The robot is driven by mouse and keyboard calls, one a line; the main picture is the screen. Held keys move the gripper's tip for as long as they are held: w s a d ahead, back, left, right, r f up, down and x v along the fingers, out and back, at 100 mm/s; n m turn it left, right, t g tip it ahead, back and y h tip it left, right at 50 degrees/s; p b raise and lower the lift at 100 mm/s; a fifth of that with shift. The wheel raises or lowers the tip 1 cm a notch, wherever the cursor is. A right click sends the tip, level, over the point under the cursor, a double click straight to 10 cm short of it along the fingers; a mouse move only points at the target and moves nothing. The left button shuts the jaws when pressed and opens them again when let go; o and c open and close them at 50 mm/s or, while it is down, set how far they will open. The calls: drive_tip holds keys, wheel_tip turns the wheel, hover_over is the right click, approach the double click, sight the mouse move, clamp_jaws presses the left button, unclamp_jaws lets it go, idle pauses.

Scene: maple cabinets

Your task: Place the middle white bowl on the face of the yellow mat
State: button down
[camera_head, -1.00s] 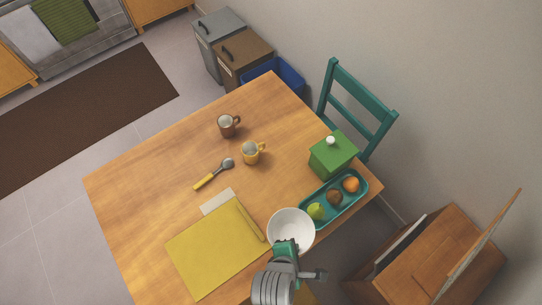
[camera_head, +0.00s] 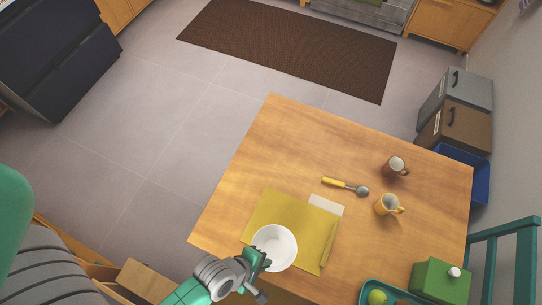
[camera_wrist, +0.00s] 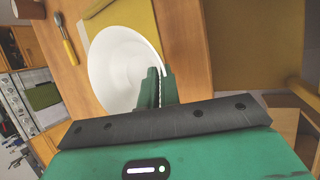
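The white bowl (camera_head: 274,247) is the only bowl in view. In the head view it appears over the near left part of the yellow mat (camera_head: 312,240); I cannot tell whether it touches the mat or hangs above it. My gripper (camera_head: 259,262) is at the bowl's near edge. In the wrist view the fingers of my gripper (camera_wrist: 158,88) are closed on the rim of the bowl (camera_wrist: 118,62), which is tilted in that picture. The fingers hide part of the rim. A piece of the mat (camera_wrist: 126,22) shows beyond the bowl.
A yellow-handled spoon (camera_head: 343,186), a brown mug (camera_head: 395,166) and a yellow mug (camera_head: 388,204) stand beyond the mat. A green box (camera_head: 440,282) and a teal tray (camera_head: 368,284) with fruit are at the near right. The table's left part (camera_head: 255,160) is clear.

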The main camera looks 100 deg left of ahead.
sight(268, 234)
drive_tip(key=a, duration=0.9)
drive_tip(key=shift+f+p, duration=0.3)
drive_tip(key=shift+f, duration=0.1)
drive_tip(key=shift+a+f, duration=0.15)
drive_tip(key=shift+f, duration=0.75)
drive_tip(key=shift+a+f, duration=0.1)
drive_tip(key=shift+f, duration=0.8)
drive_tip(key=shift+f, duration=0.1)
drive_tip(key=c, duration=1.6)
unclamp_jaws()
drive_tip(key=v, duration=1.2)
drive_tip(key=shift+p, duration=0.3)
drive_tip(key=shift+w, duration=0.1)
